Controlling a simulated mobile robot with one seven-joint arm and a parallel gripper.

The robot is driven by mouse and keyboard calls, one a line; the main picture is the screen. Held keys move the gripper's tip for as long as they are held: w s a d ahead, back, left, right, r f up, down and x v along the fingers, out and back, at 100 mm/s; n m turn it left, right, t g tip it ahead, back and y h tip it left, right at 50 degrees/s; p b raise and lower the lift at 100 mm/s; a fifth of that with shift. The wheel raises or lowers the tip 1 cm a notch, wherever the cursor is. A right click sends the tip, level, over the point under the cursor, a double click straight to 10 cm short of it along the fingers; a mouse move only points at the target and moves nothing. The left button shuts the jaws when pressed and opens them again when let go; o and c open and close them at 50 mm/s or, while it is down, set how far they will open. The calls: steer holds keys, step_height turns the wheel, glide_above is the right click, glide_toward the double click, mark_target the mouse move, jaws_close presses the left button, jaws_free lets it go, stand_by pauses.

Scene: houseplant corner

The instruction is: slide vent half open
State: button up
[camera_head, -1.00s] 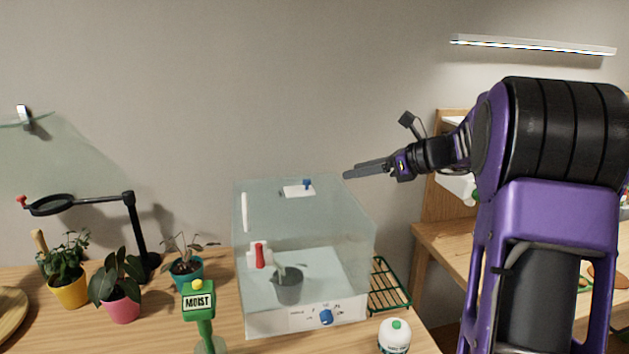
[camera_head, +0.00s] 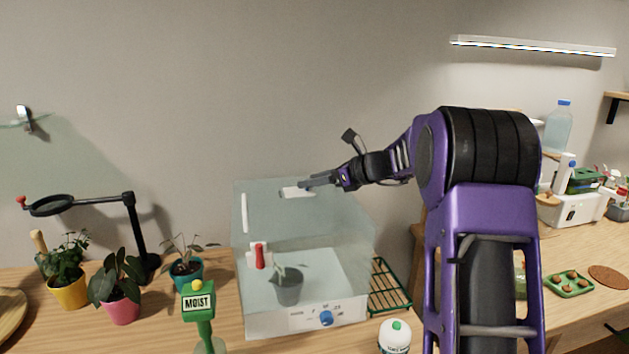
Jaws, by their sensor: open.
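The clear propagator box (camera_head: 345,217) stands on the wooden table with a white base and a dark potted plant (camera_head: 288,287) inside. The vent (camera_head: 292,193) is a small white plate on its top. The vent's blue knob is hidden behind my gripper's fingers. My gripper (camera_head: 303,184) comes in from the right, and its fingertips overlap the vent in this view. It is open, and no held thing shows. I cannot tell whether the fingers touch the knob.
A red-handled latch (camera_head: 259,256) is on the box front and a blue dial (camera_head: 326,317) on its base. A green moisture meter (camera_head: 199,308), a white bottle (camera_head: 394,336) and a green wire rack (camera_head: 388,287) stand around it. Potted plants and a black magnifier arm (camera_head: 133,225) are left.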

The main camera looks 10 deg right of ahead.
jaws_close()
stand_by(1.3)
